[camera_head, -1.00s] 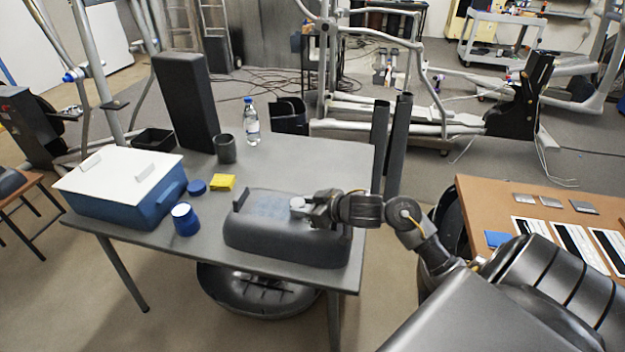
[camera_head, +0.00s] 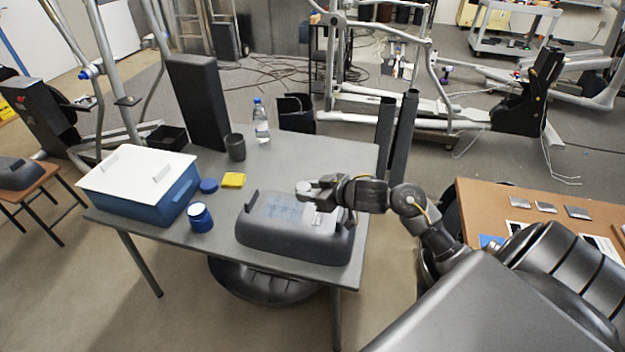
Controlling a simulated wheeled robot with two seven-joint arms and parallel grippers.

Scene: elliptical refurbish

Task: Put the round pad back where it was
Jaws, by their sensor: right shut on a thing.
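My right gripper (camera_head: 313,189) reaches in from the right over the grey table (camera_head: 340,158). It is shut on a small pale round piece, which looks like the round pad (camera_head: 302,187). The pad is over the dark grey pedal-shaped housing (camera_head: 290,241), which has a greyish-blue patch (camera_head: 285,210) on its top. I cannot tell for sure whether the pad touches the housing; it looks a little above it. My fingers partly hide the pad. My left gripper is not in view.
On the table are a blue box with a white lid (camera_head: 138,168), a blue jar (camera_head: 200,218), a blue disc (camera_head: 209,186), a yellow sponge (camera_head: 232,180), a dark cup (camera_head: 235,147), a bottle (camera_head: 261,122) and a tall black block (camera_head: 199,104). A brown table (camera_head: 475,200) stands right.

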